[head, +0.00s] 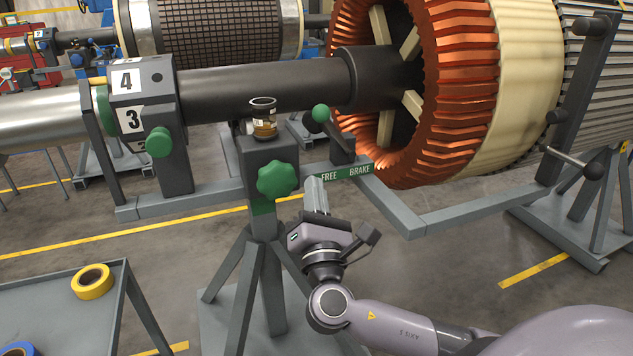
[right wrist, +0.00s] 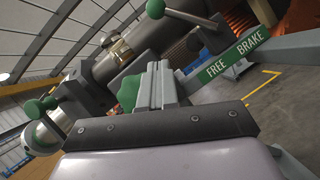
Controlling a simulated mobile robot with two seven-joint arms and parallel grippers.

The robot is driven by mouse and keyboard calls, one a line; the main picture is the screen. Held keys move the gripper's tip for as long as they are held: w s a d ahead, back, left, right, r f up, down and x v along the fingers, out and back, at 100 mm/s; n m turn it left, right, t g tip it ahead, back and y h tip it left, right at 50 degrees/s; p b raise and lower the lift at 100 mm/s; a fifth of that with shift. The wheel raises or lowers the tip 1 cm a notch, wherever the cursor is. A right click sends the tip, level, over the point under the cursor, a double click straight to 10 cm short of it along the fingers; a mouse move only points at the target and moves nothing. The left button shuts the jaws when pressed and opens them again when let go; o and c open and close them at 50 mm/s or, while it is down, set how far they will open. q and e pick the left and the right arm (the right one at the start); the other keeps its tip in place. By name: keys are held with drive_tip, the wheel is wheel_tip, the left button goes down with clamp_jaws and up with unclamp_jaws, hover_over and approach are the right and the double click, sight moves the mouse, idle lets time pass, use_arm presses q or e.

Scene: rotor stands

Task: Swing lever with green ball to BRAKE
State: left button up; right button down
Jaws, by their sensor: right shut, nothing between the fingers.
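The lever (head: 332,131) has a dark arm and a green ball (head: 320,113) at its end. It leans left from its dark pivot block (head: 342,152), with the ball above the FREE end of the green label plate (head: 346,173); BRAKE is at the plate's right end. In the right wrist view the ball (right wrist: 155,9) is at the top, the arm running right and down to the plate (right wrist: 236,55). My right gripper (head: 314,186) is shut and empty, pointing up just below and in front of the FREE end, apart from the ball. My left gripper is out of view.
A green star knob (head: 278,180) on the stand post is close left of my right gripper. The copper-wound stator (head: 460,90) is right of the lever. A grey cart with yellow tape (head: 92,281) is lower left.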

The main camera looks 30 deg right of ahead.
sight(324, 120)
drive_tip(key=w+d+r+p, duration=0.1)
drive_tip(key=w+d+r, duration=0.4)
drive_tip(key=w+r, duration=0.1)
drive_tip(key=shift+w+d+r, duration=0.15)
drive_tip(key=shift+w, duration=0.3)
drive_tip(key=shift+r, duration=0.1)
drive_tip(key=shift+s+d+r+m+g+h+p, duration=0.1)
drive_tip(key=shift+d+r+m+g+h+p, duration=0.35)
drive_tip(key=shift+m, duration=0.35)
drive_tip(key=shift+s+d+r+m+g+h+p, duration=0.1)
drive_tip(key=shift+d+r+m+g+h+p, duration=0.15)
drive_tip(key=shift+r+m+g+p, duration=0.4)
drive_tip(key=s+d+r+m+g+p, duration=0.1)
drive_tip(key=d+m+g+p, duration=0.4)
drive_tip(key=d+m+p, duration=0.5)
drive_tip(key=s+m+p, duration=0.1)
drive_tip(key=m, duration=0.2)
drive_tip(key=shift+s+r+y, duration=0.2)
drive_tip(key=shift+r+y, duration=0.1)
drive_tip(key=shift+d, duration=0.15)
